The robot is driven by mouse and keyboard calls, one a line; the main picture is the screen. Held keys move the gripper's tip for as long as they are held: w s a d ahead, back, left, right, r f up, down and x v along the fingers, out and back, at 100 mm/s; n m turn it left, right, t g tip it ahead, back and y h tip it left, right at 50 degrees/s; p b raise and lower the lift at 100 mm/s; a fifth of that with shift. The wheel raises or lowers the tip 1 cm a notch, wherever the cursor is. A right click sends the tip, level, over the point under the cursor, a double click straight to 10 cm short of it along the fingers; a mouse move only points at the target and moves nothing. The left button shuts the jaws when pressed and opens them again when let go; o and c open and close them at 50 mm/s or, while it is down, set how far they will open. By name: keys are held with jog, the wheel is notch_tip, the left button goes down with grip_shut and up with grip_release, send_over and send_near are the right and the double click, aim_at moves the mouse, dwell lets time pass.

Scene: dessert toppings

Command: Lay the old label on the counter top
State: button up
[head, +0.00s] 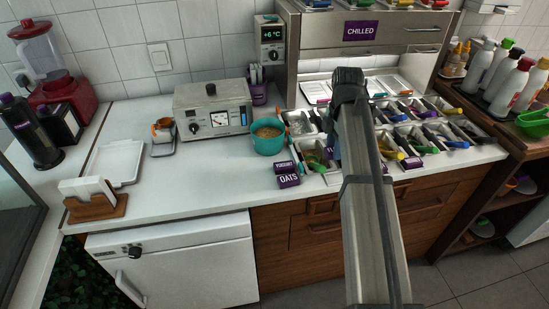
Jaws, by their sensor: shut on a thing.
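Two dark purple label blocks lie on the white counter top (220,185) near its front edge. The front one reads OATS (288,181). The one behind it seems to read YOGURT (284,167). I cannot tell which label is the old one. My arm reaches up across the right half of the view and covers part of the topping bins. My gripper is hidden behind the arm, so its fingers and anything between them do not show. A small bluish piece shows at the arm's left edge, too unclear to name.
A teal bowl (267,139) of grainy food stands left of the bins. Several topping bins with colored scoops fill the right counter. The counter's left front is mostly clear, beside a wooden holder (96,208).

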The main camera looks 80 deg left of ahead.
jog(key=s+a+n, duration=0.2)
jog(key=s, duration=1)
jog(key=m, duration=0.2)
send_over(257, 186)
notch_tip(257, 186, down, 10)
jog(key=shift+a+r, duration=0.1)
jog(key=shift+r, duration=0.05)
jog(key=o, duration=1)
jog(key=shift+o, duration=0.2)
notch_tip(257, 186, up, 12)
